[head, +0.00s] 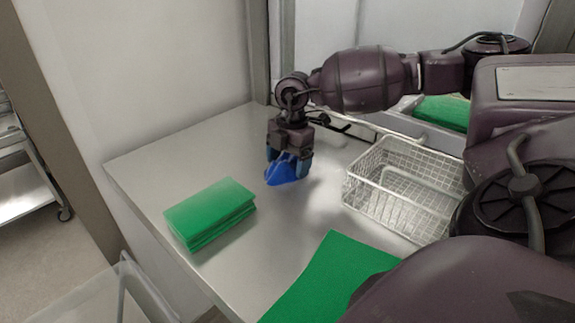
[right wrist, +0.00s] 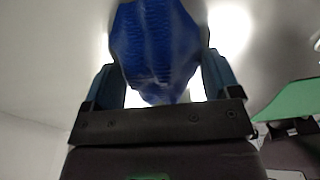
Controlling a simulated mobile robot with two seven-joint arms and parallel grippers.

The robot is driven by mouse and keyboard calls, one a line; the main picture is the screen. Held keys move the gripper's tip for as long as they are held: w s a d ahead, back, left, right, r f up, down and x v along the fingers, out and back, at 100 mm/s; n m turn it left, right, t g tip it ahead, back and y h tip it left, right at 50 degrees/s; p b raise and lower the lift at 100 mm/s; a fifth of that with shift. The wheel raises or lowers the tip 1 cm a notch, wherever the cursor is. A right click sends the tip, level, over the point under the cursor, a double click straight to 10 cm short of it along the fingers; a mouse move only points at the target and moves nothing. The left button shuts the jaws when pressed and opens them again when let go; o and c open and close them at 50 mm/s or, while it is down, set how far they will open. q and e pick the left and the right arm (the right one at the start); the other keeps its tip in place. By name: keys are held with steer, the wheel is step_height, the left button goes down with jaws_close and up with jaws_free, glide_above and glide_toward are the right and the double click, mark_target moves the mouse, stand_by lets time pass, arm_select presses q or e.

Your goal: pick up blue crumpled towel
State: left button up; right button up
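The blue crumpled towel (head: 284,171) lies on the metal table at the fingertips of my right gripper (head: 288,158). In the right wrist view the towel (right wrist: 157,50) fills the space between the two fingers of the right gripper (right wrist: 162,80). The fingers stand wide apart, one on each side of the towel, and look close to its edges. I cannot tell whether they touch it. The right gripper points down. My left gripper is not in view.
A stack of folded green towels (head: 211,212) lies on the table (head: 150,162) at the left. A flat green towel (head: 325,278) lies at the front. A white wire basket (head: 398,190) stands to the right of the gripper. A wall runs behind the table.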

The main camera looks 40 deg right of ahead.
steer(key=shift+c, duration=0.8)
steer(key=shift+r, duration=0.1)
